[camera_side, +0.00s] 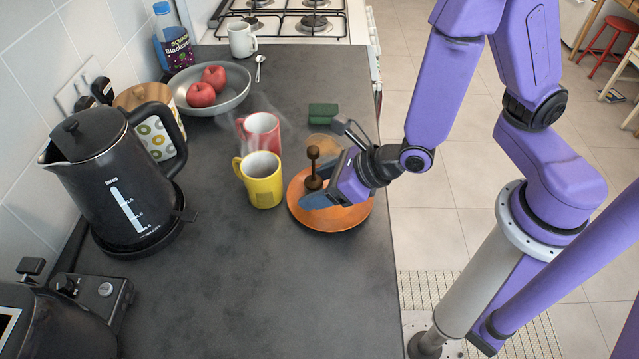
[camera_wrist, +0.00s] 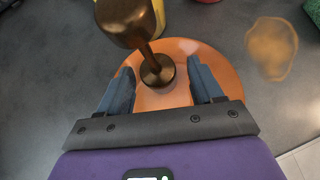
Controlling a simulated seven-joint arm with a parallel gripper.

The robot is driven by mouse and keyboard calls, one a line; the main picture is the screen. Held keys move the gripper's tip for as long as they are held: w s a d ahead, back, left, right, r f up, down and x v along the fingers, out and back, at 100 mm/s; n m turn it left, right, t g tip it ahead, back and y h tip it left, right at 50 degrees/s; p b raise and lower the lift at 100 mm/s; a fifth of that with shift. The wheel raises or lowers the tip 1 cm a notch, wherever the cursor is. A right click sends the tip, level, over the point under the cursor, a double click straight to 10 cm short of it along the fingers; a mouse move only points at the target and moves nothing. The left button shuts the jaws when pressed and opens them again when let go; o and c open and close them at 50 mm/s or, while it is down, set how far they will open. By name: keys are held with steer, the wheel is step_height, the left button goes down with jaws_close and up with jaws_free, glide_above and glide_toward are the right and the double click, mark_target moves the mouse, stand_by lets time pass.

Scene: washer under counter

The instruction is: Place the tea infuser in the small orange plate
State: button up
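The tea infuser (camera_side: 313,167) is a dark brown piece with a rounded top, a thin stem and a round base. It appears to stand upright on the orange plate (camera_side: 355,218), and it also shows in the wrist view (camera_wrist: 157,72). My gripper (camera_side: 318,197) is low over the plate. In the wrist view, its two blue fingers (camera_wrist: 162,82) are spread apart, with the infuser's base between or just beyond the tips and no finger clearly touching it. Part of the plate (camera_wrist: 190,47) is hidden by the fingers.
A yellow mug (camera_side: 262,182) and a red mug (camera_side: 262,132) stand left of the plate. A tan stain (camera_side: 321,142) and a green sponge (camera_side: 323,111) are behind it. A black kettle (camera_side: 110,180) is at left. The counter's front is clear.

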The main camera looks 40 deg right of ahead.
steer(key=shift+s+d+r, duration=0.15)
steer(key=shift+s+r, duration=0.2)
steer(key=shift+r, duration=0.15)
steer(key=shift+v, duration=3.25)
steer(key=w+d+r+m+h, duration=0.1)
steer(key=d+r+m+h, duration=0.15)
steer(key=d+m, duration=0.45)
steer(key=d+r+m+h, duration=0.2)
steer(key=d+m+h, duration=0.25)
steer(key=m, duration=0.45)
steer(key=s+d+r+m+g+y, duration=0.2)
steer(key=s+m+g, duration=0.6)
steer(key=s+m, duration=0.4)
steer(key=shift+m+y, duration=0.3)
steer(key=shift+m, duration=0.3)
